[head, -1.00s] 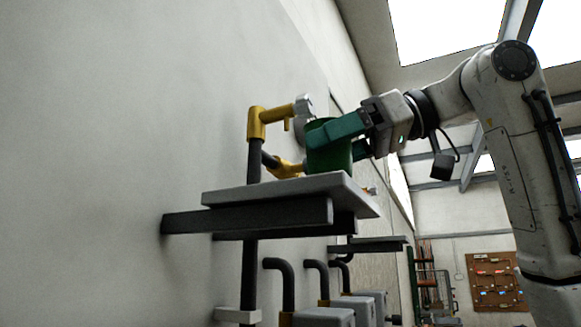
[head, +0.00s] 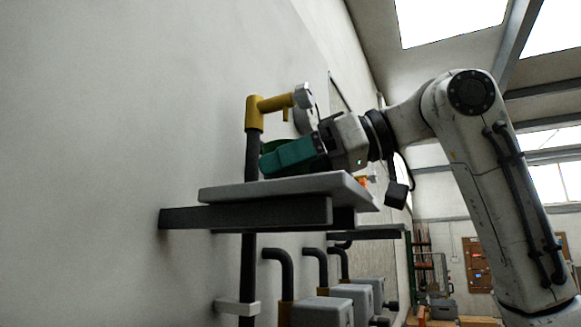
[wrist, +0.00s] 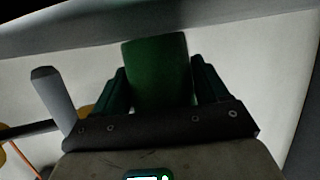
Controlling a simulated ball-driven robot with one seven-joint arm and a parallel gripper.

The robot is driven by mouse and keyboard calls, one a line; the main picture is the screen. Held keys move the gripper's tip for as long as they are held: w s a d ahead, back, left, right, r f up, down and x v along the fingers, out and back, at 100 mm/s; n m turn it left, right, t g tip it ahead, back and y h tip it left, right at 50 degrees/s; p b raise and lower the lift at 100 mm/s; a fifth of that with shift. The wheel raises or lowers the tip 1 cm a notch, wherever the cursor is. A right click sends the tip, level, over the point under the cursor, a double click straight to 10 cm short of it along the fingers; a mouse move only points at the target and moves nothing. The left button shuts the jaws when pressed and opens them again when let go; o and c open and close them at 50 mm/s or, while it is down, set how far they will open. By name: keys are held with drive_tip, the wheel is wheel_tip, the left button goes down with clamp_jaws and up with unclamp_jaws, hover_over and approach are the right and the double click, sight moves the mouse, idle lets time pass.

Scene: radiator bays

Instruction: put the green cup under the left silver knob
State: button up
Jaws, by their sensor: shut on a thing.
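The green cup (wrist: 160,72) is between the two teal fingers of my gripper (wrist: 162,88) in the wrist view. In the head view only a dark strip of the cup (head: 284,146) shows behind the near finger of my gripper (head: 275,158), which is shut on it, low over the grey shelf (head: 235,192). A silver knob (head: 303,96) on a yellow pipe fitting (head: 272,104) is above the gripper. A grey-silver knob shape (wrist: 52,95) shows left of the cup in the wrist view. Whether the cup's bottom touches the shelf is hidden.
A dark upright pipe (head: 251,155) runs up the pale wall behind the shelf. A round grey part (head: 300,120) shows partly behind the gripper. A lower shelf (head: 370,232) and grey boxes with bent pipes (head: 322,312) lie below and beyond.

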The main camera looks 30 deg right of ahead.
drive_tip(key=shift+f, duration=0.15)
drive_tip(key=o, duration=1)
drive_tip(key=shift+o, duration=0.2)
drive_tip(key=shift+r, duration=0.2)
drive_tip(key=b+v, duration=0.2)
drive_tip(key=v, duration=1)
